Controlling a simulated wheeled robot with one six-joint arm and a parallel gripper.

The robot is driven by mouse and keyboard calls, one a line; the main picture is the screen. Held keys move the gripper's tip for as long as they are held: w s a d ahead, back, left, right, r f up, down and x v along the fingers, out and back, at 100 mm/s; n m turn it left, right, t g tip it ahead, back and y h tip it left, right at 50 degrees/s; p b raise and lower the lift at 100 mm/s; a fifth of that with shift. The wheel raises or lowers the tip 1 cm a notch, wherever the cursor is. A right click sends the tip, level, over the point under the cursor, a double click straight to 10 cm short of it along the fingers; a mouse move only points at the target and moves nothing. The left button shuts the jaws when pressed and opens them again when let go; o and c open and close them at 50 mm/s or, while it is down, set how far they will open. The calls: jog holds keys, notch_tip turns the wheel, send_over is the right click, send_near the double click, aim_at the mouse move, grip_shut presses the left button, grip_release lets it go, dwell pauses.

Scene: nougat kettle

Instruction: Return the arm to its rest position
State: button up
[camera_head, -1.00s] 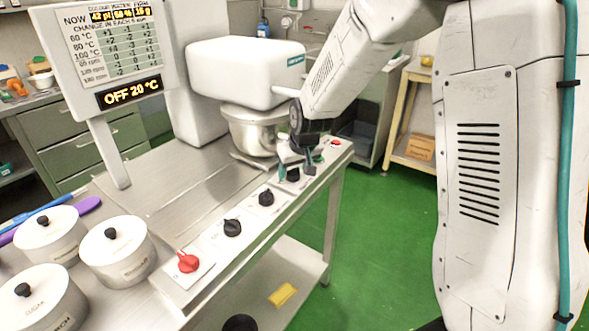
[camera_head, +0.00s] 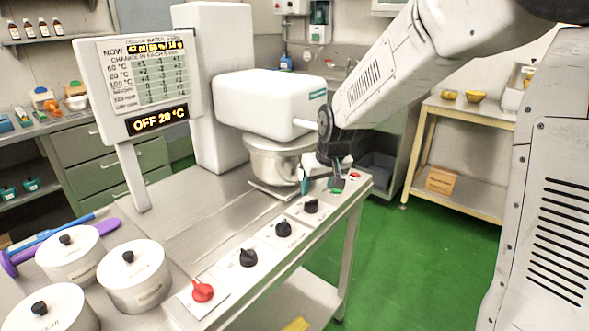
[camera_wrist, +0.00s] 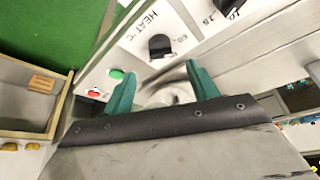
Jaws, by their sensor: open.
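My gripper (camera_head: 321,184) is at the right end of the bench's control strip, above the panel and in front of the steel bowl (camera_head: 276,162). In the wrist view its two green fingers (camera_wrist: 160,88) are spread apart with nothing held between them. The panel with a black knob (camera_wrist: 160,46) marked HEAT, a green button (camera_wrist: 116,74) and a red button (camera_wrist: 94,92) shows beyond the fingers. Whether a finger touches the panel cannot be told.
A white mixer (camera_head: 262,97) stands behind the bowl. A display board (camera_head: 142,85) reads OFF 20 °C. Several lidded white pots (camera_head: 135,280) stand at the front left, near a red knob (camera_head: 202,291). Green floor (camera_head: 420,260) is clear right of the bench. A wooden table (camera_head: 478,113) stands behind.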

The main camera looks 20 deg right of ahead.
jog(key=s+d+r+g, duration=0.1)
jog(key=s+r, duration=0.2)
jog(key=s, duration=0.8)
jog(key=s+r+m+g, duration=0.1)
jog(key=s+r, duration=0.2)
jog(key=s, duration=0.9)
jog(key=s+d+r+g, duration=0.1)
jog(key=s+r, duration=0.2)
jog(key=s, duration=0.8)
jog(key=shift+s+d+h, duration=0.25)
jog(key=shift+d+h, duration=0.05)
